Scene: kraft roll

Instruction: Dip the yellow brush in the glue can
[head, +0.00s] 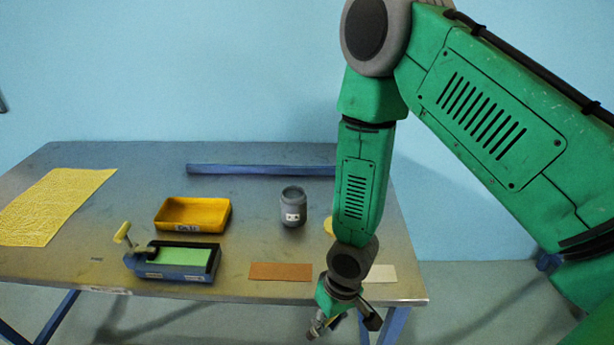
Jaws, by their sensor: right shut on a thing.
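The glue can (292,208), a dark grey can with a small white label, stands upright on the table, left of my right forearm. My right gripper (340,326) hangs low at the front edge of the table, nearer to me than the can and well apart from it. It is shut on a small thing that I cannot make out. I cannot clearly see the yellow brush. A small yellow thing (328,227) shows partly behind my right forearm, and I cannot tell what it is. My left gripper is not in view.
A yellow tray (160,222) and a blue holder (175,274) with a green pad and a yellow-handled tool (122,232) stand left of the can. A brown strip (280,271), a pale strip (381,273), a yellow sheet (50,205) and a blue bar (260,170) lie on the table (110,175).

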